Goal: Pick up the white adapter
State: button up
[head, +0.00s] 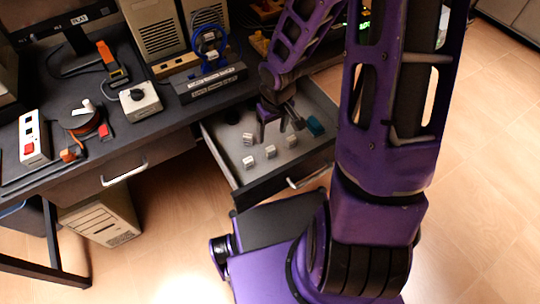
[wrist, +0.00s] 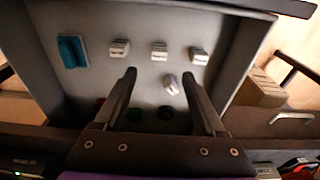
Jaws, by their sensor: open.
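Several small white-grey adapter-like pieces lie in the open drawer; I cannot tell which one the task names. Three form a row near the drawer front: left (wrist: 119,48), middle (wrist: 159,50) and right (wrist: 199,55) in the wrist view. A fourth white piece (wrist: 172,84), turned at an angle, lies behind them; it also shows in the head view (head: 249,138). My gripper (wrist: 158,75) is open and empty, pointing down into the drawer. In the wrist view the fourth piece appears between its fingers, closer to the right one. In the head view my gripper (head: 273,133) hangs over the drawer floor.
The drawer (head: 238,181) has raised walls around the pieces. A teal block (wrist: 72,51) lies at one side, also in the head view (head: 315,125). Dark green (wrist: 134,113) and red items lie farther back. The desk (head: 110,150) above holds a power strip (head: 33,138) and other devices.

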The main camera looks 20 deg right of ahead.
aim_at(271, 149)
jog(key=f+b, duration=0.1)
jog(key=f, duration=0.2)
jog(key=f+b, duration=0.1)
jog(key=f, duration=0.2)
jog(key=w+f+b, duration=0.1)
jog(key=f, duration=0.2)
jog(key=shift+a+f+b, duration=0.1)
jog(key=shift+f+b, duration=0.15)
jog(key=shift+b, duration=0.05)
grip_shut()
